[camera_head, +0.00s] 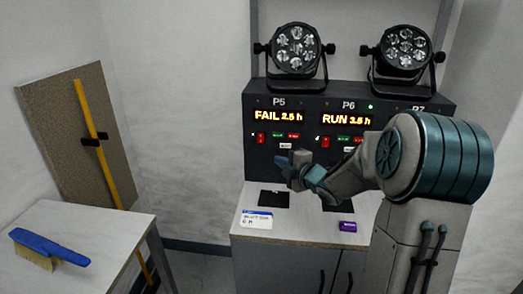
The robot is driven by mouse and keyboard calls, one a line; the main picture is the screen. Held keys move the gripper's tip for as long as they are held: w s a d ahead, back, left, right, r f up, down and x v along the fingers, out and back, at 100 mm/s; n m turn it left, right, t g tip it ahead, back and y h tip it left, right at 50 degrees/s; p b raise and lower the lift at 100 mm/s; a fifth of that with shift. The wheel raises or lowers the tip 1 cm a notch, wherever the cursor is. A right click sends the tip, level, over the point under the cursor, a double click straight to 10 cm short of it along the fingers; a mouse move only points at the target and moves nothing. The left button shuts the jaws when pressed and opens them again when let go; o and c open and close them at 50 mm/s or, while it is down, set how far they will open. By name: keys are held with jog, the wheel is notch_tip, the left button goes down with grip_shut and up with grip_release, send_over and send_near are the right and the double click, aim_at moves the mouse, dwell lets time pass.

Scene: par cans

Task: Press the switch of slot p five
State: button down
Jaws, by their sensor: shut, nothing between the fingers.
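The P5 slot is the left part of the black panel (249,107), and its display (278,116) reads "FAIL 2.5 h". Below that display are a red switch (261,138), small green and red buttons and a white label or button (285,146), all too small to read. My gripper (283,160) is shut and empty, in front of the panel just below the P5 controls. I cannot tell whether it touches the panel. The P5 red switch is up and to the left of my fingertips and is not covered.
The P6 display (346,119) reads "RUN 3.5 h"; my arm hides most of P7. Two par cans (296,47) (404,47) stand above. A white card (256,219) and a purple box (347,226) lie on the bench. A brush (50,247) lies on the left table.

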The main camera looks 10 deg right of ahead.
jog(key=shift+a+n+y, duration=0.1)
jog(key=shift+n+y, duration=0.6)
jog(key=shift+y, duration=0.1)
jog(key=shift+w, duration=0.1)
jog(key=p, duration=0.2)
send_near(261, 138)
jog(key=w+a+f, duration=0.2)
jog(key=w+a, duration=0.2)
jog(key=a, duration=0.1)
jog(key=shift+w+d+f, duration=0.1)
jog(key=shift+w+f, duration=0.3)
jog(key=shift+w, duration=0.3)
